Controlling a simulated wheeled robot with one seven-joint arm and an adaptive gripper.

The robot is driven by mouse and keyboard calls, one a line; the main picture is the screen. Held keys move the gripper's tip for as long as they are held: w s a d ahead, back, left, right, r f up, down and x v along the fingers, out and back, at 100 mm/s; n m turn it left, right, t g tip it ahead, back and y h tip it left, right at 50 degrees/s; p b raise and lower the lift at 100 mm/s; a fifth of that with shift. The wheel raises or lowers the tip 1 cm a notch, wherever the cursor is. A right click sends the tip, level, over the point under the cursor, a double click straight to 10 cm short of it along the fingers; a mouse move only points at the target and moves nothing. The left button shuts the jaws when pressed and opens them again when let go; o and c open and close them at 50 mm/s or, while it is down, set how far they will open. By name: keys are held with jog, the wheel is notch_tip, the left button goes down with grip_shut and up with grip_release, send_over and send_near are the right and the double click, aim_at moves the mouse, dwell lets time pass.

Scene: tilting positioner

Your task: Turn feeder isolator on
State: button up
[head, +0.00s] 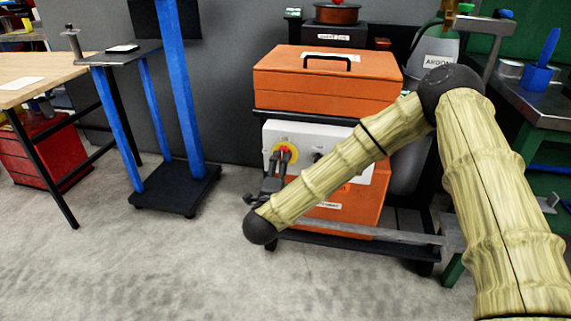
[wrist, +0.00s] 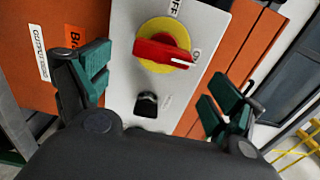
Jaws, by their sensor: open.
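The feeder isolator is a red rotary handle (wrist: 163,50) on a yellow disc (wrist: 160,27), set in a pale panel. In the wrist view, OFF is printed above the disc and a partly legible label starting with O is at its right. The handle's white-marked end points right, close to that right label. In the head view the isolator (head: 286,153) is at the panel's upper left. My gripper (wrist: 156,82) is open, with one finger left of the isolator and one right. No finger visibly touches the handle. In the head view my gripper (head: 272,170) is in front of the panel.
A black knob (wrist: 147,104) sits below the isolator on the same panel. An orange toolbox (head: 325,80) stands on the shelf above the orange-sided machine (head: 340,210). A blue-legged stand (head: 180,185) is to the left, with clear floor in front.

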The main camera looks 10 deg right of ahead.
jog(key=v, duration=0.5)
jog(key=shift+s, duration=0.35)
